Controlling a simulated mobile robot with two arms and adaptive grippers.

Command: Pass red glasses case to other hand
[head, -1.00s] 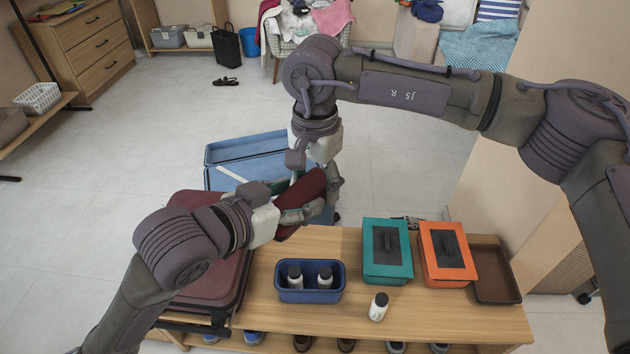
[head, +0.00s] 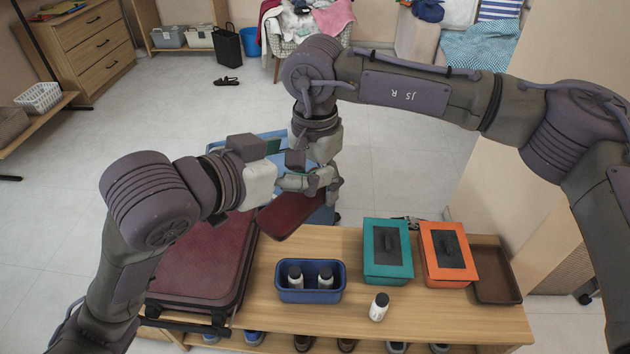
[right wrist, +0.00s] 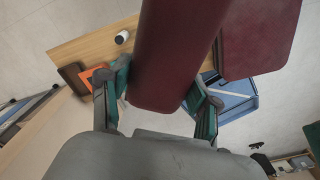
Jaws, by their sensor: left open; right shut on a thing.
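The red glasses case (head: 288,214) is held in the air above the back edge of the wooden bench. My right gripper (head: 322,186) comes down from above and is shut on its right end. In the right wrist view the case (right wrist: 172,50) lies between the two fingers of my right gripper (right wrist: 160,98). My left gripper (head: 284,166) is open, just above and behind the case and close beside the right gripper. The fingers of both grippers partly overlap in the head view, so I cannot tell whether the left touches the case.
The bench (head: 400,322) carries a dark red suitcase (head: 203,262), a blue bin (head: 310,296) with two bottles, a loose white bottle (head: 379,307), teal (head: 387,272) and orange (head: 449,275) boxes and a brown tray (head: 494,286). A blue container (head: 322,217) stands behind.

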